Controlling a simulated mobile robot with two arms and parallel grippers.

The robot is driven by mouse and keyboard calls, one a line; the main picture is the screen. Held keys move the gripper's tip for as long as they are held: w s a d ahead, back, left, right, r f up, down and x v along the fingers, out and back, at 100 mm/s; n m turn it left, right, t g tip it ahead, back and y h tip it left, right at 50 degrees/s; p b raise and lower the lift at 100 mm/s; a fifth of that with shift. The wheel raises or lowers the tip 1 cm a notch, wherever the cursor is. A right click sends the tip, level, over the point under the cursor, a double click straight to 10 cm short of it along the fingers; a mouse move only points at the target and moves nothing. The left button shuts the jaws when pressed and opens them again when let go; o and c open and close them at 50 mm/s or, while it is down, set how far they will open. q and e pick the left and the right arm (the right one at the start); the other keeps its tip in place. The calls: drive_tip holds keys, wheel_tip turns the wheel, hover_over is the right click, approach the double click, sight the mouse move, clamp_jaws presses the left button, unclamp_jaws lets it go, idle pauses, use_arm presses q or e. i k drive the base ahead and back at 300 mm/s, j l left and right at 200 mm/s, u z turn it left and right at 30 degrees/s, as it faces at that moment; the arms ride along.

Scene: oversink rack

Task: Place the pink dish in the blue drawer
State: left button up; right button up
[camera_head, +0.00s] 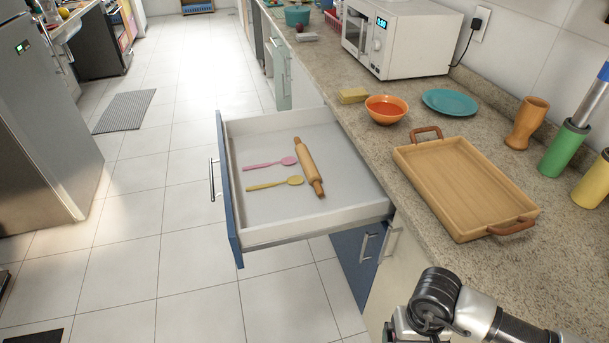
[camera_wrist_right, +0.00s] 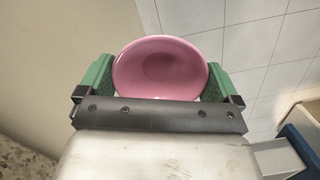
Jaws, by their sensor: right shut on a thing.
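The pink dish (camera_wrist_right: 160,66) is in the right wrist view, between the green fingers of my right gripper (camera_wrist_right: 159,80). The gripper is shut on it, and the dish's hollow inside faces the camera. In the head view my right arm's wrist shows at the bottom edge, below and right of the drawer; its fingers and the dish are not visible there. The blue drawer (camera_head: 228,190) is pulled out from under the counter. A pink spoon (camera_head: 270,163), a yellow spoon (camera_head: 274,184) and a rolling pin (camera_head: 308,167) lie in it. My left gripper is not in view.
On the counter are a wooden tray (camera_head: 462,185), an orange bowl (camera_head: 386,110), a teal plate (camera_head: 450,103), a yellow sponge (camera_head: 352,95) and a microwave (camera_head: 400,40). The drawer's front and near parts have bare floor. Open tiled floor (camera_head: 150,240) lies left of it.

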sight(287, 200)
drive_tip(key=j+z, duration=0.15)
drive_tip(key=j, duration=0.6)
drive_tip(key=j+z, duration=0.15)
drive_tip(key=j, duration=0.6)
drive_tip(key=j+z, duration=0.15)
drive_tip(key=j, duration=0.6)
drive_tip(key=k+j+z, duration=0.15)
drive_tip(key=j, duration=0.55)
